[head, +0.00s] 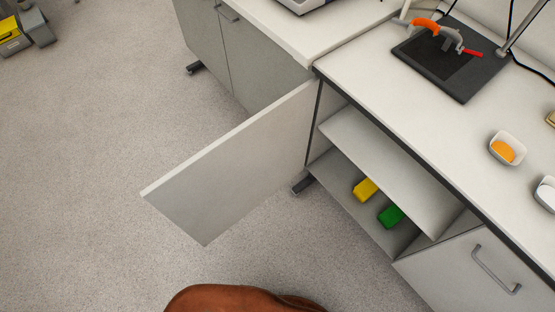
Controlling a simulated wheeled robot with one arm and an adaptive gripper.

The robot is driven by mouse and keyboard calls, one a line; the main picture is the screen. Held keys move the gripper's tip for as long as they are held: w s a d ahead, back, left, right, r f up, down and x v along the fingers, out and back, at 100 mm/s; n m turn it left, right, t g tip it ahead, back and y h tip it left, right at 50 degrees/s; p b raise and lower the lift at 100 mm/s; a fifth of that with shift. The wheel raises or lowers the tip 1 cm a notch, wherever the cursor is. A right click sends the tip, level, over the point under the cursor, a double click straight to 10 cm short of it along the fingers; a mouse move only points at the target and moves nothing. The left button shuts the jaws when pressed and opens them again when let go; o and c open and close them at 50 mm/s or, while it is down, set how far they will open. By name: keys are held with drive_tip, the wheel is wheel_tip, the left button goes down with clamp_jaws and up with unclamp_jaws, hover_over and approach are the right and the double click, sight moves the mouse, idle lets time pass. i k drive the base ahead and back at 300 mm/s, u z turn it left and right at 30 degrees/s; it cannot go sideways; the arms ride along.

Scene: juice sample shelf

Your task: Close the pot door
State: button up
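A light grey cabinet door (235,165) stands wide open under the white counter in the head view. It is hinged at the left side of the opening and swings out to the left over the floor. The open cabinet has an upper shelf (385,165) and a lower shelf (340,185). A yellow block (365,190) and a green block (391,216) lie on the lower shelf. No pot can be made out inside. My gripper is not in view.
A closed cabinet with a handle (492,270) is at the lower right. Bowls (508,138) and a dark board (448,70) sit on the counter. Grey floor (90,130) is clear left of the door. A brown rounded shape at the bottom edge is unclear.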

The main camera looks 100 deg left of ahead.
sight(214, 189)
drive_tip(key=z, duration=0.55)
drive_tip(key=k, duration=2.35)
drive_tip(key=u, duration=2.6)
drive_tip(key=k, duration=1.25)
drive_tip(key=u, duration=0.55)
drive_tip(key=i, duration=0.8)
drive_tip(key=u, duration=0.6)
